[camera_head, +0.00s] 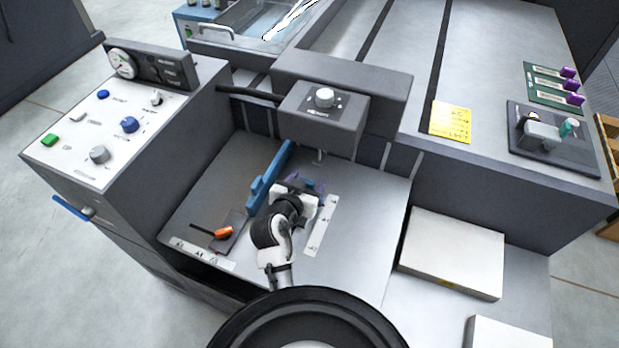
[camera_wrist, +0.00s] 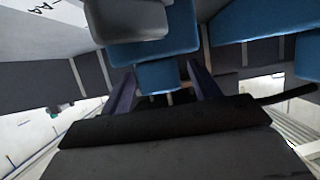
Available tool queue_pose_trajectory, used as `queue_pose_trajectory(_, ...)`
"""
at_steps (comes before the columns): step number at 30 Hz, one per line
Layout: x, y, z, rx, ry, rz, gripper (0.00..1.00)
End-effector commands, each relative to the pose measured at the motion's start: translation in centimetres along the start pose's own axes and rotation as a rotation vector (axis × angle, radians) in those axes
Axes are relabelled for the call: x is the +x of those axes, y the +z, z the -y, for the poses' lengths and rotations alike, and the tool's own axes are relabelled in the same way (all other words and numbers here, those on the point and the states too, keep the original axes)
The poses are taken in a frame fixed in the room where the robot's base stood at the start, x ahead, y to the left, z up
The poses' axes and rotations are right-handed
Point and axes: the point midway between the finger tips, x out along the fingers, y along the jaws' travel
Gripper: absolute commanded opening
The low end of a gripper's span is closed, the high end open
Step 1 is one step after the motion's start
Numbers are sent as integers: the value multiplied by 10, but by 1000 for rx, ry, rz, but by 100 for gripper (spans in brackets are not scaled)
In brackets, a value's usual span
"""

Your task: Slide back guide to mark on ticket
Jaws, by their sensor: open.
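The yellow ticket (camera_head: 451,121) lies on the grey top at the back right; its writing is too small to read. A long blue guide bar (camera_head: 270,179) lies on the machine's metal bed, left of my gripper (camera_head: 309,184). My gripper is low over the bed, with its dark purple fingers apart. In the wrist view, a blue block (camera_wrist: 160,78) shows between the fingers; I cannot tell whether they touch it. More blue parts and a grey rounded part (camera_wrist: 128,18) show beyond it. My wrist hides part of the bed in the head view.
A white marked strip (camera_head: 321,226) lies on the bed right of my gripper. A grey head with a dial (camera_head: 324,97) overhangs the bed behind. An orange-tipped lever (camera_head: 222,233) is at the front left. A pale block (camera_head: 452,252) stands at right.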

Motion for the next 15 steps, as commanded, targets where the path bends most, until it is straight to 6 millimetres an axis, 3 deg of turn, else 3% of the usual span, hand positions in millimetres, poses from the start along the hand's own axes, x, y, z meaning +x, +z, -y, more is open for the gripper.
queue_pose_trajectory(8, 0, 0, 0, 0, 0, 0, 62)
queue_pose_trajectory(15, 0, 0, 0, 0, 0, 0, 30)
